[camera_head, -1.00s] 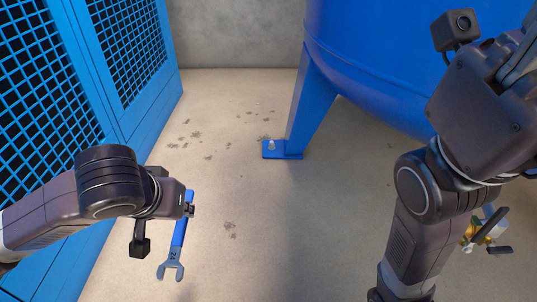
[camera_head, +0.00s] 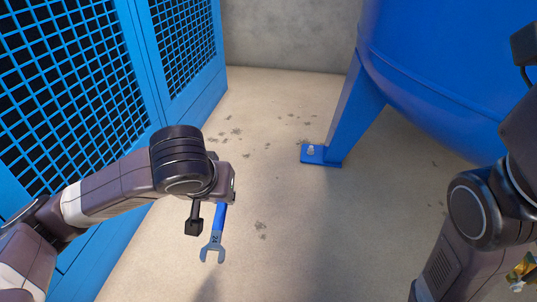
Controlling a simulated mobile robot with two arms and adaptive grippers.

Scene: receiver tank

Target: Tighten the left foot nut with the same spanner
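The blue-handled spanner (camera_head: 215,236) hangs from my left gripper (camera_head: 222,202), its open grey jaw pointing toward the bottom of the view. My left gripper is shut on the handle; its fingertips are mostly hidden behind the wrist. The foot nut (camera_head: 311,149) is a small pale nut on the blue foot plate (camera_head: 330,161) of the tank leg. The spanner is apart from the nut, nearer to me and to its left. My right arm is at the right edge, and its gripper is out of the picture.
The blue tank (camera_head: 430,80) and its leg (camera_head: 355,112) stand at the right. A blue mesh-panelled cabinet (camera_head: 140,75) runs along the left. A brass fitting (camera_head: 522,270) shows at the lower right edge. The stained concrete floor between is clear.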

